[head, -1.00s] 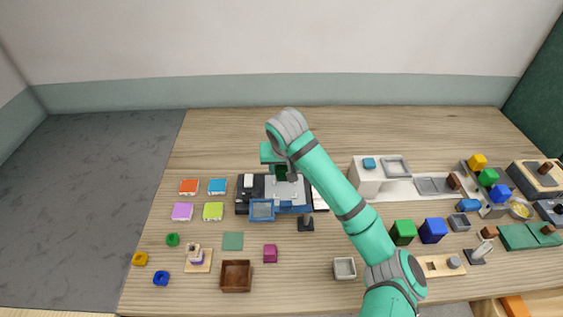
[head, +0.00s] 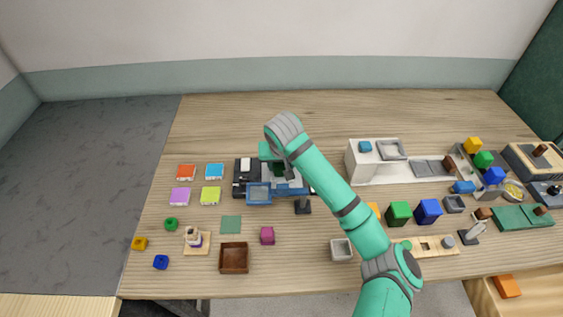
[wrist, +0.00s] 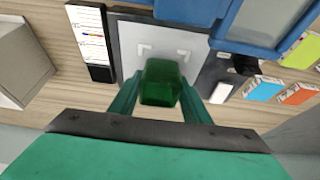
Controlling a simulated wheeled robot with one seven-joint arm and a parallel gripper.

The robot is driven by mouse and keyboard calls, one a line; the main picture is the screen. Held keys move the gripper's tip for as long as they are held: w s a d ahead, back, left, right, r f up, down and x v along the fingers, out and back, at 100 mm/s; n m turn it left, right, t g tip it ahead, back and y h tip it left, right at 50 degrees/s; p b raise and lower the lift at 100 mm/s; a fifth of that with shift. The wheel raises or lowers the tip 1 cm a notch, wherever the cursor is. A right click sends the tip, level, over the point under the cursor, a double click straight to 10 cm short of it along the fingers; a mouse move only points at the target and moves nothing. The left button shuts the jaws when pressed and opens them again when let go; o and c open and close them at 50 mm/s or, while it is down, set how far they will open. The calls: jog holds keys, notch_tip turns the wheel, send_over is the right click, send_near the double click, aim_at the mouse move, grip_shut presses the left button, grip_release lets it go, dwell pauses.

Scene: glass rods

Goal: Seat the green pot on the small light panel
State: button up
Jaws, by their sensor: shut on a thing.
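My gripper (wrist: 160,88) is shut on the green pot (wrist: 160,80), a small dark green block-like piece between its two fingers. The small light panel (wrist: 185,42) is a pale grey plate with white corner marks, set in a dark device. In the wrist view the pot overlaps the near part of the panel, and the corner marks show just beyond it. I cannot tell whether pot and panel touch. In the head view my gripper (head: 277,164) is over the device, and my arm hides part of the panel.
A blue-framed tray (head: 258,194) stands at the device's front left. A white label card (wrist: 88,35) with a black end lies beside the panel. A dark post (head: 303,206) stands in front. Coloured tiles (head: 211,195) lie to the left, and a white bench unit (head: 375,160) stands right.

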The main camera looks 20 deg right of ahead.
jog(key=o, duration=1.2)
jog(key=v, duration=1)
jog(key=shift+r, duration=0.35)
jog(key=shift+s, duration=0.1)
